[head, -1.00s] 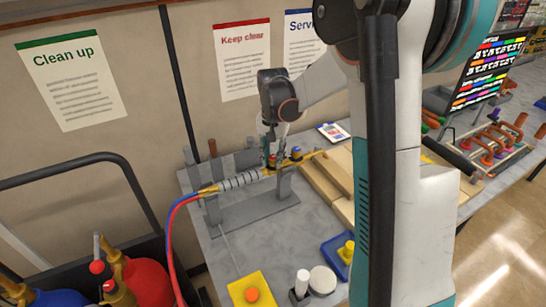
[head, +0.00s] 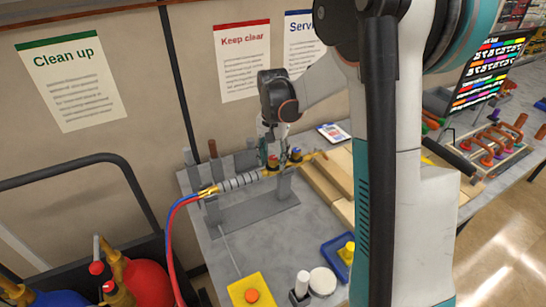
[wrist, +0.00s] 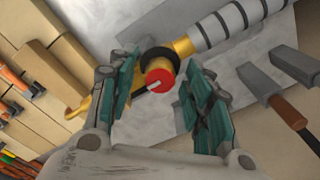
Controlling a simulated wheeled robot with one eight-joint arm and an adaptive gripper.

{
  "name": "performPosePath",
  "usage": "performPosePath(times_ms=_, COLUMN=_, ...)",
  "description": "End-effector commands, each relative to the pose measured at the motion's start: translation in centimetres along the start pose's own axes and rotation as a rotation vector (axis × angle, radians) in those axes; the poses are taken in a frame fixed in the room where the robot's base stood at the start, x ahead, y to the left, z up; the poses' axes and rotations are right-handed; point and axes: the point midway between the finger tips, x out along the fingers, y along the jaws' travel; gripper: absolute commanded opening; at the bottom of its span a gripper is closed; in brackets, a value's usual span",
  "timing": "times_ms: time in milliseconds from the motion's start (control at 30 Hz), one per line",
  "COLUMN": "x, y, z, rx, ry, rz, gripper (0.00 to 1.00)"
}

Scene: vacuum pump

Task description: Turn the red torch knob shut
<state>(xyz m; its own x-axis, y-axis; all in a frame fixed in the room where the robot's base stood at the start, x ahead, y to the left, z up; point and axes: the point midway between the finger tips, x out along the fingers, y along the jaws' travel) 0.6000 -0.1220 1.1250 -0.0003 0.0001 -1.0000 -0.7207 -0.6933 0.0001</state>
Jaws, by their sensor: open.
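The brass torch (head: 270,172) with a ribbed grey grip (head: 240,181) lies across a grey stand (head: 247,213). Its red knob (head: 272,161) sits on the torch body, with the blue knob (head: 296,154) to its right in the head view. My gripper (head: 268,143) is right above the red knob and points down. In the wrist view, the red knob (wrist: 160,81), with a white pointer mark, shows between the two parted fingers of my gripper (wrist: 161,76). There is space on both sides, and the fingers do not appear to touch it.
Red and blue hoses (head: 170,235) run from the torch's left end. Grey upright blocks and a brown-handled tool (wrist: 288,112) stand beside the torch. Wooden boards (head: 322,181) lie to the right. A yellow block with an orange button (head: 251,293) is at the table's front.

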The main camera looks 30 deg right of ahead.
Motion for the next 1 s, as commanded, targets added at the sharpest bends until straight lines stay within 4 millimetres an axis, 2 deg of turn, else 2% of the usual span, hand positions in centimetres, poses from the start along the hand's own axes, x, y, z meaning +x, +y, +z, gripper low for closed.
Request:
performPosePath(times_ms=167, x=-1.2, y=0.0, z=0.0, rx=0.0, ry=0.0, rz=0.0, gripper=0.46)
performPosePath(times_ms=500, x=-7.7, y=0.0, z=0.0, rx=0.0, ry=0.0, rz=0.0, gripper=0.46)
performPosePath(times_ms=700, x=-10.7, y=0.0, z=0.0, rx=0.0, ry=0.0, rz=0.0, gripper=0.46)
performPosePath(times_ms=1000, x=-12.0, y=0.0, z=0.0, rx=0.0, ry=0.0, rz=0.0, gripper=0.46)
